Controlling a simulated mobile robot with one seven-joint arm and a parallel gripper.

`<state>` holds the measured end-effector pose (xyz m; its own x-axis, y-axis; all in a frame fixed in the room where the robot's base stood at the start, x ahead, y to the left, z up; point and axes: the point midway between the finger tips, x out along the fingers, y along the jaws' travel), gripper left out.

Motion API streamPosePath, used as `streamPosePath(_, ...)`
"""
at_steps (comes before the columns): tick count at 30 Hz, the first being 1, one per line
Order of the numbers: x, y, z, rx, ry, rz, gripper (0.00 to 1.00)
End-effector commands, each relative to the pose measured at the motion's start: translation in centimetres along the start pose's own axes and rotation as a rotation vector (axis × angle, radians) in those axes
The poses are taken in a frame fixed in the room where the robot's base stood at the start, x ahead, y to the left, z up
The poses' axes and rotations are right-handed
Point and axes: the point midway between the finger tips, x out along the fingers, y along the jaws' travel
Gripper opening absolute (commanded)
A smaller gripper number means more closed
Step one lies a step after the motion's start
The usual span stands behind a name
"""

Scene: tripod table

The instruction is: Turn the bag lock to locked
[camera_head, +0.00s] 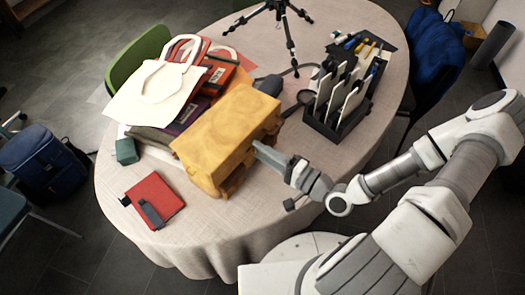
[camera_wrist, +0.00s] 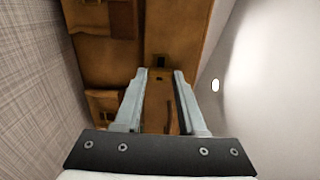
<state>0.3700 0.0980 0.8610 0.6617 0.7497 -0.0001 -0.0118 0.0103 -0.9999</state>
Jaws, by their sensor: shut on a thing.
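A yellow-brown bag (camera_head: 215,135) lies on the table, with its strapped, pocketed side facing my arm. My gripper (camera_head: 258,148) reaches in from the right and its tips meet that side. In the wrist view the bag (camera_wrist: 108,65) fills the middle, and my gripper's two fingers (camera_wrist: 160,75) stand a small gap apart at a narrow brown strip. A small dark fitting shows by the tips. My gripper is shut on what seems to be the bag lock; the fingers hide most of it, and I cannot tell how it is turned.
A black organizer (camera_head: 335,118) with upright white cards stands to the right, and a tripod (camera_head: 288,35) behind. Tote bags (camera_head: 155,90) and books lie at the left, with a red notebook (camera_head: 152,198) in front. The front tablecloth (camera_head: 225,230) is clear.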

Motion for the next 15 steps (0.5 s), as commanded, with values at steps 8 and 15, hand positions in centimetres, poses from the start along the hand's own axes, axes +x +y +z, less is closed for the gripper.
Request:
streamPosePath(8, -0.03, 0.06, 0.02, 0.002, 0.0, 0.002, 0.52)
streamPosePath(15, -0.02, 0.02, 0.01, 0.0, 0.0, 0.001, 0.7)
